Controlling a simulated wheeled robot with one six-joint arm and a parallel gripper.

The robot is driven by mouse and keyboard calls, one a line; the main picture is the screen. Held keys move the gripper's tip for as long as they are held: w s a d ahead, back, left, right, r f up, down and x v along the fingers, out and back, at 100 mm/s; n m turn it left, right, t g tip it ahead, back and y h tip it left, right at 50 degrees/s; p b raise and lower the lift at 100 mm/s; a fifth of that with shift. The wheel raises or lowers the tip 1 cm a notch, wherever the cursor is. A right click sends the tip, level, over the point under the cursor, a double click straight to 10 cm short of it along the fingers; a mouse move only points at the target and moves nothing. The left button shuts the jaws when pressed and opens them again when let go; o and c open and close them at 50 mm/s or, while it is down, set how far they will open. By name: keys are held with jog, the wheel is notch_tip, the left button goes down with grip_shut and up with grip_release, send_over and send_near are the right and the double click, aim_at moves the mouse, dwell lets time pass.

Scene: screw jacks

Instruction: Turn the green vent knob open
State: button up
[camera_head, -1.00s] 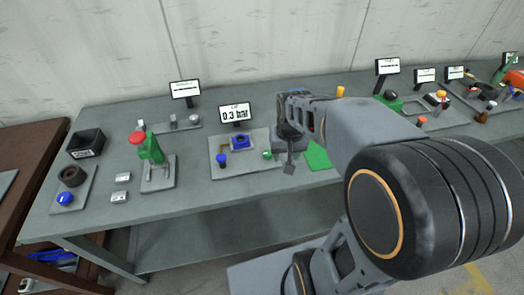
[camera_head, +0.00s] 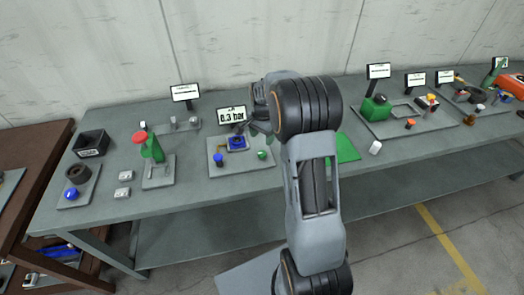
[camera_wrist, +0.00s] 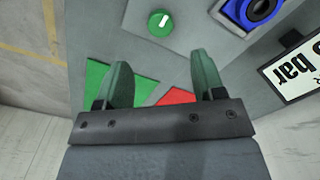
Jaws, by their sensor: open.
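The green vent knob (camera_head: 262,154) sits on the right part of the grey plate under the "0.3 bar" display. In the wrist view it shows as a round green knob (camera_wrist: 160,22) with a short slanted white mark, near the top middle. My gripper (camera_wrist: 161,76) is open and empty, its two green fingers apart. The knob lies beyond the fingertips in that picture, apart from them. In the head view the gripper is mostly hidden behind my arm, near the plate's far right side.
A blue ringed part (camera_head: 237,142) and a blue knob (camera_head: 218,159) share the plate. The display (camera_head: 232,114) stands behind it. A green mat (camera_head: 347,148) lies to the right; a red patch (camera_wrist: 177,96) shows between my fingers. A green-and-red device (camera_head: 151,147) stands left.

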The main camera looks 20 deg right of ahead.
aim_at(262, 153)
notch_tip(262, 153, down, 9)
jog(key=shift+r+p, duration=0.15)
jog(key=shift+p, duration=0.5)
jog(key=shift+c, duration=0.2)
jog(key=c, duration=0.9)
